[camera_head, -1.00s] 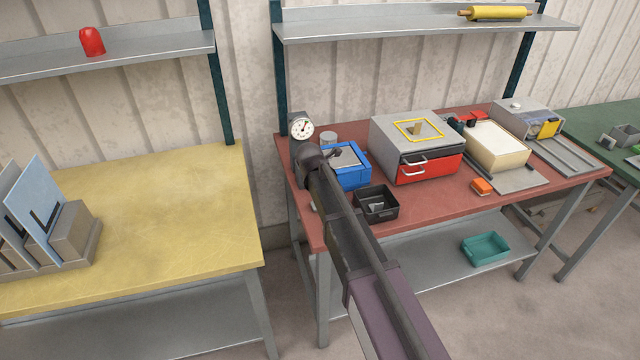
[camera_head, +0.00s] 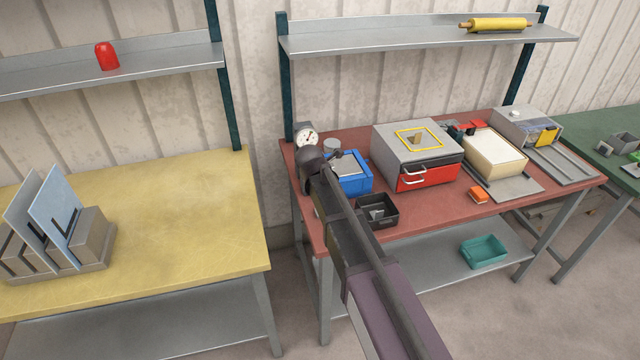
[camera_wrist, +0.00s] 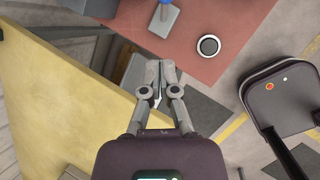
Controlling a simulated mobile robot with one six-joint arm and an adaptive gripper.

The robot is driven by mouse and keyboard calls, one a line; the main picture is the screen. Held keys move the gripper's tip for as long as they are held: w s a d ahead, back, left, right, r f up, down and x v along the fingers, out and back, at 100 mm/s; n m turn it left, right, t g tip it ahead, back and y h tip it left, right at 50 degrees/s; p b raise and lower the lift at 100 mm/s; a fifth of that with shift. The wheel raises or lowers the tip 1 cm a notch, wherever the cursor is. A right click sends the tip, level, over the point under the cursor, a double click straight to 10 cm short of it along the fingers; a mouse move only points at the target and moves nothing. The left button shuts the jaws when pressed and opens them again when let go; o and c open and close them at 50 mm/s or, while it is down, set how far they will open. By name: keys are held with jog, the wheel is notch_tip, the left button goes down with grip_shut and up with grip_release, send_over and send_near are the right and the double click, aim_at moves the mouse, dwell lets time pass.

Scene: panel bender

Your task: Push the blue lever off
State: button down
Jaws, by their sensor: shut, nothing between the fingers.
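In the wrist view a small blue part (camera_wrist: 165,3), which looks like the blue lever, is cut off by the top edge. It stands on a grey plate (camera_wrist: 163,20) on the red bench. My gripper (camera_wrist: 160,72) is shut and empty, its fingertips pointing up the picture toward that plate. In the picture they lie just below the plate; I cannot tell their height above the bench. In the head view my arm covers the left end of the red bench (camera_head: 420,215), and I cannot make out my gripper or the lever there.
Beside my arm are a dial gauge (camera_head: 306,137), a blue box (camera_head: 354,186) and a black tray (camera_head: 377,211). A grey and red machine (camera_head: 430,172) stands further right. A round black and white piece (camera_wrist: 208,46) lies right of my gripper. A yellow table (camera_head: 150,215) is on the left.

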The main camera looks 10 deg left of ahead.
jog(key=shift+s+d+r+p, duration=0.15)
jog(key=shift+s+r+p, duration=0.1)
jog(key=shift+r+p, duration=0.4)
jog(key=shift+s+d+r+p, duration=0.25)
jog(key=shift+r+p, duration=0.3)
jog(key=shift+r, duration=0.25)
jog(key=shift+s+d+r+p, duration=0.1)
jog(key=shift+s+r+p, duration=0.15)
jog(key=shift+r+p, duration=0.4)
jog(key=s+d+f+m+g+b, duration=0.1)
jog(key=s+d+f+m+b, duration=0.2)
jog(key=s+d+m, duration=0.3)
jog(key=s+d+f+m+g+b, duration=0.2)
jog(key=s+d+m, duration=0.5)
jog(key=d+m, duration=0.6)
jog(key=s+d+f+m+g+b, duration=0.2)
jog(key=s+d+f+m+b, duration=0.2)
jog(key=s+d+m, duration=0.3)
jog(key=d+f+m, duration=0.1)
jog(key=d+m, duration=0.1)
jog(key=d, duration=0.2)
jog(key=shift+d+f+m+y, duration=0.15)
jog(key=shift+f+m+y, duration=0.25)
